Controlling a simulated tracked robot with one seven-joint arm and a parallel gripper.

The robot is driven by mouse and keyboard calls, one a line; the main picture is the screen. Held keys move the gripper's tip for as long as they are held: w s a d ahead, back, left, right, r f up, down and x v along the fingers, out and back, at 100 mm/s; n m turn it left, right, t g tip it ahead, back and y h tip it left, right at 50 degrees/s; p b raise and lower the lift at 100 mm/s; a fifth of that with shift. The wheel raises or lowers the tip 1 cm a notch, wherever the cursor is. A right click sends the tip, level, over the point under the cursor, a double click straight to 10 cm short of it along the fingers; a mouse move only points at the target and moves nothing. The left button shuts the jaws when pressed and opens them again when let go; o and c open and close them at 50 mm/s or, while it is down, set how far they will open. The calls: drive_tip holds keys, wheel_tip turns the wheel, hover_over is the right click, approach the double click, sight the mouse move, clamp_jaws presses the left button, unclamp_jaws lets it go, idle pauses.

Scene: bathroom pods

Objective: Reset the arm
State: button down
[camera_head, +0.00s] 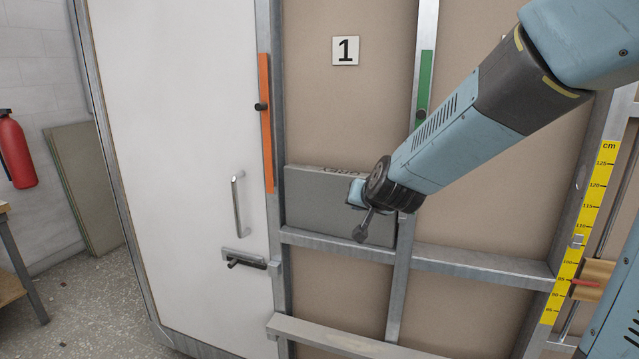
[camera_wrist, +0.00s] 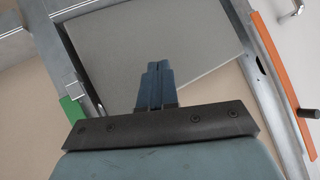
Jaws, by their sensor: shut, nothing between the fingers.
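My arm reaches in from the upper right in the head view and ends in front of the framed wall. My gripper (camera_wrist: 155,78) shows in the wrist view with its two dark blue fingers together and nothing between them. In the head view the gripper is mostly hidden behind the wrist. Beyond the fingers in the wrist view is a grey panel (camera_wrist: 150,40). The same grey panel (camera_head: 315,208) stands on a metal crossbar in the head view, behind my wrist. I cannot tell how far the fingers are from it.
A white door (camera_head: 180,130) with a metal handle (camera_head: 239,204) and a latch (camera_head: 245,260) is at left. An orange strip (camera_head: 265,135) and a green strip (camera_head: 425,80) are on the uprights. A yellow scale (camera_head: 585,225) stands right. A fire extinguisher (camera_head: 16,155) hangs far left.

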drive_tip(key=s+d+r+g+h, duration=0.1)
drive_tip(key=s+d, duration=0.3)
drive_tip(key=s, duration=0.5)
drive_tip(key=s+d+r+n+g, duration=0.1)
drive_tip(key=s+d+r+g, duration=0.1)
drive_tip(key=s+d, duration=0.3)
drive_tip(key=s+d+r+n+g+h, duration=0.1)
drive_tip(key=s+d, duration=0.4)
drive_tip(key=s, duration=0.7)
drive_tip(key=shift+s+r+g+h, duration=0.35)
drive_tip(key=shift+r+g, duration=0.2)
drive_tip(key=shift+g, duration=0.25)
